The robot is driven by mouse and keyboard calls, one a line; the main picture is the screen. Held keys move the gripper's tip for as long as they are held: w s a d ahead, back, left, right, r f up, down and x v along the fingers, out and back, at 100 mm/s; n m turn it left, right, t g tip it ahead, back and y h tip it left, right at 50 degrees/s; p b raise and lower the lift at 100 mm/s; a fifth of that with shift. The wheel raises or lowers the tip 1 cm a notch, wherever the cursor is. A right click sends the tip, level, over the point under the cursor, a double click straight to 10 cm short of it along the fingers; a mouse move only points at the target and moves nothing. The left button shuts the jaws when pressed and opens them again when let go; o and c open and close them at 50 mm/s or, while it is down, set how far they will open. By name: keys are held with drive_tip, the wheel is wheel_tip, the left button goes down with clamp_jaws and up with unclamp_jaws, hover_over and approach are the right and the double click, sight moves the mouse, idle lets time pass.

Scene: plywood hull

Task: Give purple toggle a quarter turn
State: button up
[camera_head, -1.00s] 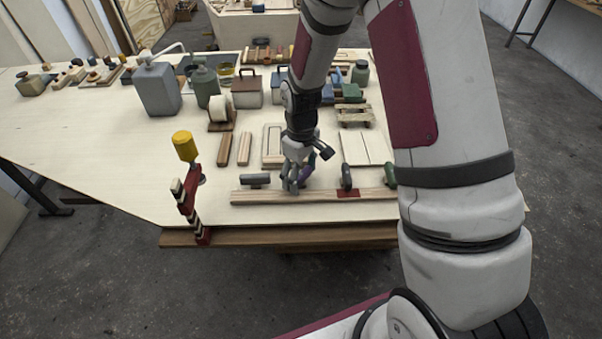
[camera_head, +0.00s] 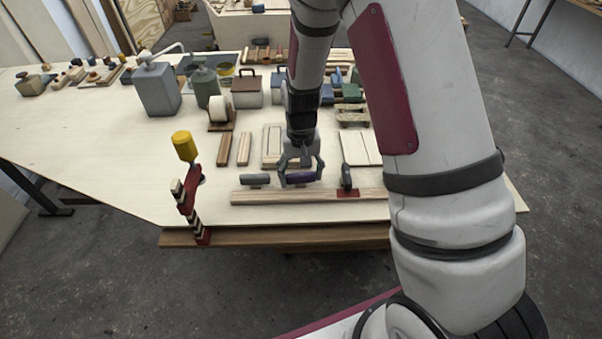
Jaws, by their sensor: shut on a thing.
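The purple toggle (camera_head: 299,178) sits on a pale wooden rail (camera_head: 262,196) near the front of the workbench. Its long side now lies along the rail, left to right in the picture. My gripper (camera_head: 300,170) comes down over it from above, with a finger at each end of the toggle, shut on it. A grey toggle (camera_head: 256,179) lies lengthwise on the rail to the left. A dark toggle (camera_head: 346,176) to the right stands crosswise over a red patch on the rail.
Wood strips (camera_head: 224,150) and panels lie behind the rail. A grey can (camera_head: 156,89) stands farther back. The left bench top is mostly clear.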

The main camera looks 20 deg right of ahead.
sight(301, 174)
drive_tip(key=shift+m, duration=0.4)
drive_tip(key=o, duration=1.1)
drive_tip(key=shift+o, duration=0.2)
wheel_tip(301, 174, up, 12)
